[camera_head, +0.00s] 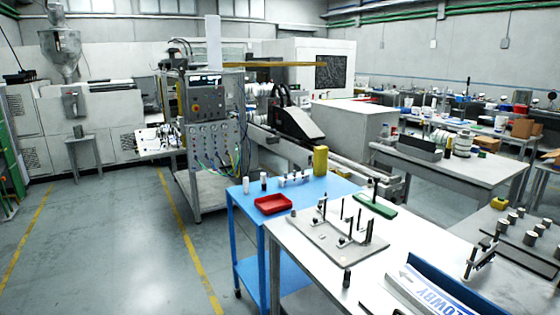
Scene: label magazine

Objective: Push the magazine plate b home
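A tray-like holder with blue side walls (462,279) sits at the bottom right and is cut off by the frame's lower edge. A white sheet with blue lettering and an arrow (436,291) lies in it. A small metal bracket with a dark upright pin (479,260) stands just behind the holder. I cannot tell which part is magazine plate b, or how far in it is. Neither of my grippers shows in the head view.
A grey plate with upright pins (335,240) lies on the white table. A blue cart (312,191) with a red tray (273,204) adjoins it. A green-based part (374,206) lies behind the plate. Several metal cylinders (530,238) stand at right. Floor at left is clear.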

